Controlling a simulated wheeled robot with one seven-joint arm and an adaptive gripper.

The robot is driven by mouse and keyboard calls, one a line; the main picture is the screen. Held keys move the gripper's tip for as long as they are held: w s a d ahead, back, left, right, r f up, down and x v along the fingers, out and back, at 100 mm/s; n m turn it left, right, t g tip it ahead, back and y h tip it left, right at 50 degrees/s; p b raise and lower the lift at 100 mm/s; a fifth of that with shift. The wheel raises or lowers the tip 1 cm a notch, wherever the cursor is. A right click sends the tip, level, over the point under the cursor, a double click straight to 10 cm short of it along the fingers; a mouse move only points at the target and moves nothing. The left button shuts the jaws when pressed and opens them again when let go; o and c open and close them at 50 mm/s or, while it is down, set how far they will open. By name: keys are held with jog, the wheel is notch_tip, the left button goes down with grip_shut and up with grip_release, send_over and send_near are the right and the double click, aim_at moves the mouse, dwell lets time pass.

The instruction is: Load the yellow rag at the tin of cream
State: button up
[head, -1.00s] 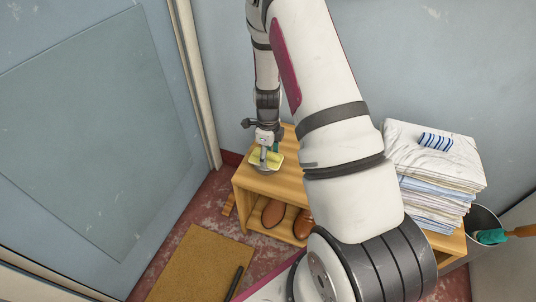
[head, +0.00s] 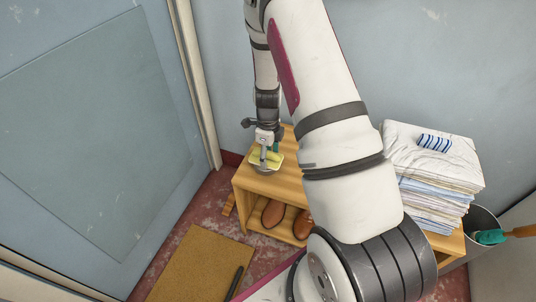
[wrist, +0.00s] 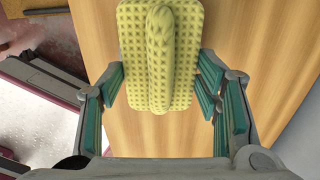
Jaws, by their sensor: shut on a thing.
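The yellow rag (wrist: 132,65) shows in the wrist view as a dimpled pad with a raised ridge along its middle. It also shows in the head view (head: 277,160) over the left end of the wooden bench. My gripper (wrist: 161,85) has its green-padded fingers on either side of the rag, shut on it. In the head view my gripper (head: 264,157) points down at the rag. A small greyish round shape (head: 264,171) shows at the rag's near edge; I cannot tell whether it is the tin of cream. No tin shows clearly in the wrist view.
The wooden bench (head: 288,187) has brown shoes (head: 273,213) on its lower shelf. A stack of folded cloths (head: 432,180) stands on its right end. A bucket (head: 482,222) is beside it. A brown mat (head: 200,262) lies on the floor at left.

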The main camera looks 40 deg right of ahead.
aim_at(268, 153)
jog(key=shift+r+p, duration=2.2)
jog(key=shift+r, duration=1.05)
jog(key=shift+w+a+r+n, duration=0.2)
jog(key=shift+a+n, duration=0.2)
jog(key=shift+n, duration=0.2)
jog(key=w+a+r+n, duration=0.1)
jog(key=a+r+n, duration=0.65)
jog(key=n, duration=0.65)
jog(key=a+r+n, duration=0.7)
jog(key=a+n, duration=0.1)
jog(key=n, duration=0.6)
jog(key=s+r+p, duration=0.4)
jog(key=r+p, duration=0.4)
jog(key=p, duration=0.2)
jog(key=s+r+p, duration=0.5)
jog(key=r+p, duration=0.4)
jog(key=p, duration=0.2)
jog(key=shift+s+a, duration=0.2)
